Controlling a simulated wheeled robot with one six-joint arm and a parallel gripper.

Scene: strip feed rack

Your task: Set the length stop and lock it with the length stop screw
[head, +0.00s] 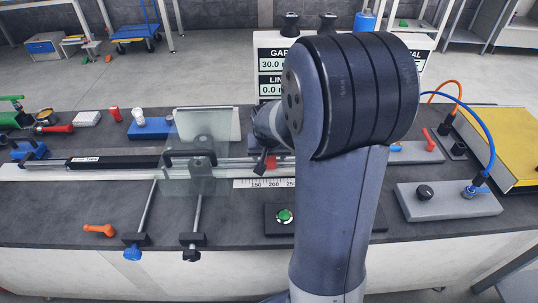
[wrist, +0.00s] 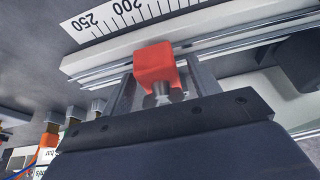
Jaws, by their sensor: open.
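A red block (wrist: 155,62) sits at the rail beside the scale in the wrist view, with a small metal screw-like part (wrist: 161,92) on its side facing me. It appears to be the length stop with its screw. My gripper (wrist: 163,84) is open, its two fingers on either side of the block and screw; I cannot tell whether they touch. In the head view a small red part (head: 267,164) shows at the rail, close to my wrist. My arm hides the gripper and much of the rail there.
A numbered scale (head: 262,183) runs along the rail, also in the wrist view (wrist: 130,14). A clear plate (head: 197,160) stands over the rail to the left. A green button (head: 285,215) is in front.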

